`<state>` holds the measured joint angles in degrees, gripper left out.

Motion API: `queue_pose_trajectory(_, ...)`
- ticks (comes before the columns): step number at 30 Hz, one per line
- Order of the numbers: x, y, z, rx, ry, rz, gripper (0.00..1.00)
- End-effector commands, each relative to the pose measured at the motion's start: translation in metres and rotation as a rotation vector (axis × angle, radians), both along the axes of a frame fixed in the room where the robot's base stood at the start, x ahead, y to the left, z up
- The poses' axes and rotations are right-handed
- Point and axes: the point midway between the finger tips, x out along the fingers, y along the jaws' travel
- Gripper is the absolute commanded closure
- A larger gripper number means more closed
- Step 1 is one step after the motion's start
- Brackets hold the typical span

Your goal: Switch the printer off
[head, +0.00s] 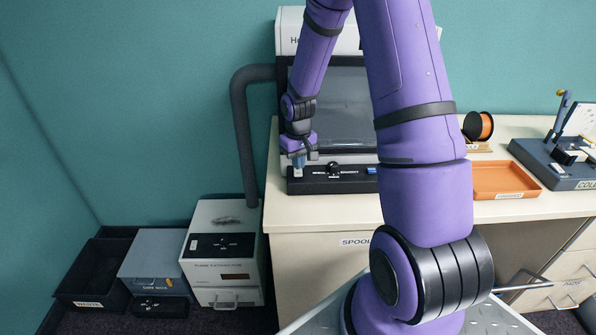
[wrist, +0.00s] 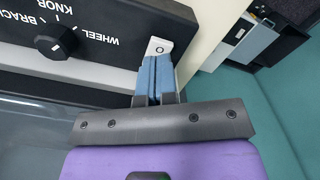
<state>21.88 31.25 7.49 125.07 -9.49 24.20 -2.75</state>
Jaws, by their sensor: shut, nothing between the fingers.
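The printer (head: 330,95) is a tall machine with a white top and a dark glass front, standing on the bench. My arm hides part of it. Its black control panel (head: 335,182) runs along the front; the panel also fills the top left of the wrist view (wrist: 100,20). A white rocker switch (wrist: 159,47) with a round "O" mark sits at the panel's end. My gripper (head: 298,164) is over the panel's left end. In the wrist view its blue fingers (wrist: 154,62) are shut and empty, right at the switch. They cover part of it, and I cannot tell whether they touch.
A black knob (wrist: 55,43) sits along the panel from the switch. An orange tray (head: 505,194), a spool (head: 478,126) and a blue-grey fixture (head: 560,165) are on the bench at right. A white fume extractor (head: 205,268) with a dark hose (head: 240,130) stands at left.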

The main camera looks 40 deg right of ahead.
Motion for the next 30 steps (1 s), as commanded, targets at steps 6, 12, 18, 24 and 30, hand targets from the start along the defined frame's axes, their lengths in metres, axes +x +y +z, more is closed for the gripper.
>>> queue_pose_trajectory(6,0.0,0.0,-0.002,0.0,0.0,0.0,1.0)
queue_pose_trajectory(12,0.0,0.0,-0.005,0.0,0.0,0.0,1.0)
queue_pose_trajectory(18,0.0,0.0,-0.008,0.0,0.0,0.0,1.0)
queue_pose_trajectory(24,0.0,0.0,-0.01,0.0,0.0,0.0,1.0)
queue_pose_trajectory(30,0.0,0.0,-0.012,0.0,0.0,0.0,1.0)
